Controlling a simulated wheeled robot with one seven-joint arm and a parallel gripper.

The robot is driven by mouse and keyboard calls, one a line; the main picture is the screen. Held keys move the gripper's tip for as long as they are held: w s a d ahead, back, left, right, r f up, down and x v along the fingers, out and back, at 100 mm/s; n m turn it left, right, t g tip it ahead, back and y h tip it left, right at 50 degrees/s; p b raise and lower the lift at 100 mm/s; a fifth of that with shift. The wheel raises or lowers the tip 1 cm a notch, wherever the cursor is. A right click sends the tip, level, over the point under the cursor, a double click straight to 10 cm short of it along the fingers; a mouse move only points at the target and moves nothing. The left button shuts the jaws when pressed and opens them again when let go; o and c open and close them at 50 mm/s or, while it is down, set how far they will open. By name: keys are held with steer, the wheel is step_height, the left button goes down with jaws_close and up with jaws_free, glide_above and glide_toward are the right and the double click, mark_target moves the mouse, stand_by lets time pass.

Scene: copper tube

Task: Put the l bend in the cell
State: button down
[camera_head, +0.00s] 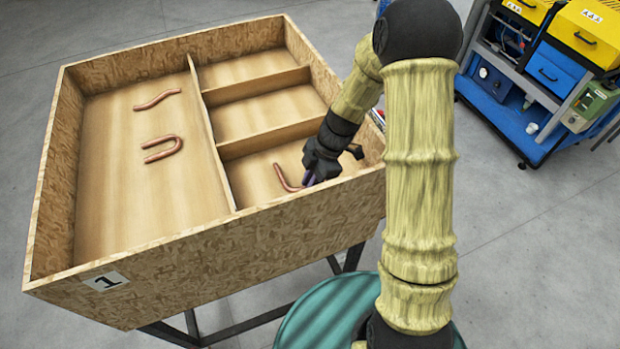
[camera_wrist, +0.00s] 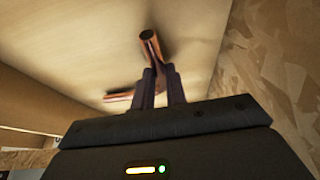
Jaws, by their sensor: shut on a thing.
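The copper L bend (camera_head: 284,181) is in the near-right cell (camera_head: 245,182) of the wooden box, low at the cell floor. My gripper (camera_head: 308,179) reaches into that cell and is shut on one leg of the bend. In the wrist view the fingers (camera_wrist: 160,85) grip the bend (camera_wrist: 150,42), with its open tube end pointing up in the picture and the other leg reaching left. Whether the bend touches the floor I cannot tell.
The box's large left compartment (camera_head: 110,200) holds a copper U bend (camera_head: 163,149) and a wavy copper tube (camera_head: 158,99). The middle-right cell (camera_head: 262,115) and far-right cell (camera_head: 235,72) are empty. A blue cart (camera_head: 530,140) stands at right.

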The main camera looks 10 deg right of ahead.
steer(key=shift+f, duration=0.25)
steer(key=c, duration=1.4)
jaws_free()
steer(key=shift+c, duration=0.2)
steer(key=b+v, duration=0.3)
steer(key=v, duration=0.9)
